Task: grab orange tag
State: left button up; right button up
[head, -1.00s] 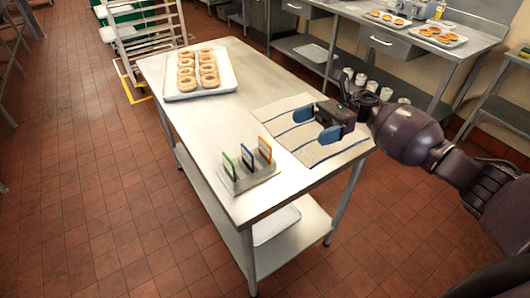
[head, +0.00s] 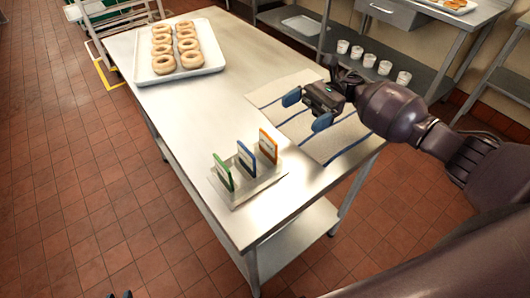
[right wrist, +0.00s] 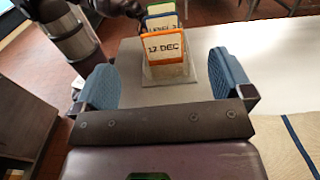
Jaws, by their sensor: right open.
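The orange tag (head: 268,146) stands upright at the right end of a row of three tags in a pale holder (head: 245,193) on the steel table. The blue tag (head: 246,158) is in the middle and the green tag (head: 222,173) at the left. My right gripper (head: 306,110) is open and empty above the striped cloth, apart from the tags. In the right wrist view the orange tag (right wrist: 165,48) reads "12 DEC" and appears between the open blue fingers, beyond them. A sliver of my left gripper (head: 120,294) shows at the bottom edge; its jaws are unclear.
A tray of ring doughnuts (head: 215,57) sits at the table's far end. The striped cloth (head: 345,135) lies along the right side. The table middle is clear. Several white cups (head: 370,61) stand on a shelf behind.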

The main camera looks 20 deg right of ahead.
aim_at(268, 140)
notch_tip(268, 140, down, 3)
jog(key=shift+w+r+b, duration=0.15)
jog(key=shift+r+b, duration=0.05)
jog(key=shift+b, duration=0.1)
jog(key=shift+f, duration=0.3)
jog(key=shift+a, duration=0.2)
jog(key=x, duration=0.2)
jog(key=p+x, duration=0.1)
jog(key=x, duration=0.1)
jog(key=shift+s+a+r, duration=0.15)
jog(key=shift+s+r, duration=0.05)
jog(key=shift+r, duration=0.05)
jog(key=shift+s+a+p, duration=0.15)
jog(key=shift+a+p, duration=0.2)
jog(key=shift+a, duration=0.2)
jog(key=p+x, duration=0.1)
jog(key=x, duration=0.1)
jog(key=p+x, duration=0.1)
jog(key=x, duration=0.1)
jog(key=shift+s+r, duration=0.2)
jog(key=shift+s+a+f, duration=0.15)
jog(key=shift+a, duration=0.25)
pick_arm(q)
jog(key=r, duration=0.1)
jog(key=w+r, duration=0.1)
jog(key=r, duration=0.1)
jog(key=shift+r, duration=0.2)
pick_arm(e)
jog(key=shift+c, duration=0.2)
